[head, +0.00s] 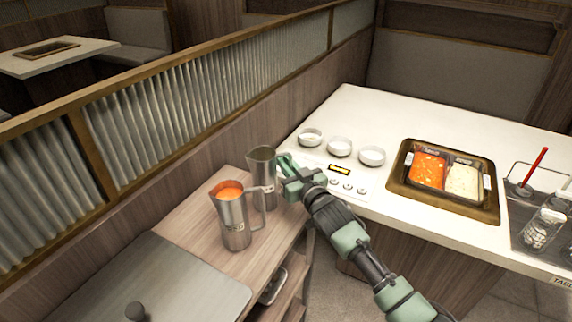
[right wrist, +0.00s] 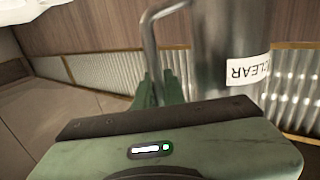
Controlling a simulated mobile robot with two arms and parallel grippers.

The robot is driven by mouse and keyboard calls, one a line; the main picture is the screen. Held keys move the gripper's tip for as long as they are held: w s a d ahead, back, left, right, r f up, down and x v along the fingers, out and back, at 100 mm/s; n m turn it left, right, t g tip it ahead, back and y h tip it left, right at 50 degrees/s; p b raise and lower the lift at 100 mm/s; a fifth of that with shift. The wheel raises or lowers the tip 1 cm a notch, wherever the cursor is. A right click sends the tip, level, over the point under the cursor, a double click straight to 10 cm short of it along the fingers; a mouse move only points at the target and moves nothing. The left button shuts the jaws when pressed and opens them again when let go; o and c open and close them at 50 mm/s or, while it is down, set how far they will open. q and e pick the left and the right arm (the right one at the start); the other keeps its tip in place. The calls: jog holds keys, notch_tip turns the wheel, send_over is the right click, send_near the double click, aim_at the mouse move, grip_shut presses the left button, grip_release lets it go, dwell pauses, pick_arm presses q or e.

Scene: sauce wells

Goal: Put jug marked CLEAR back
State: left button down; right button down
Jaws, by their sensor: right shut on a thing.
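The jug marked CLEAR (head: 261,178) is a steel jug at the far end of the wooden side counter (head: 190,226). Its white label (right wrist: 247,72) reads CLEAR in the right wrist view. My right gripper (head: 287,168) is shut on its handle (right wrist: 149,45), at the right side of the jug. The jug looks upright; I cannot tell whether its base touches the counter. Its contents are not clear to see. A second steel jug (head: 234,224) with orange liquid stands just in front of it. My left gripper is not in view.
The white table (head: 385,112) holds three small white bowls (head: 340,147), a control panel with knobs (head: 346,179) and a two-part tray of red and white food (head: 447,171). A ribbed partition (head: 190,105) runs behind the counter. A grey lid (head: 150,280) lies at the near left.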

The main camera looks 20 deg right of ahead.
jog(key=shift+f, duration=0.1)
jog(key=shift+f, duration=0.15)
jog(key=c, duration=1.5)
grip_release()
jog(key=shift+f, duration=0.1)
jog(key=s+d+b, duration=0.1)
jog(key=s+d, duration=0.1)
jog(key=s, duration=1)
jog(key=shift+d+r, duration=0.15)
jog(key=shift+r, duration=0.05)
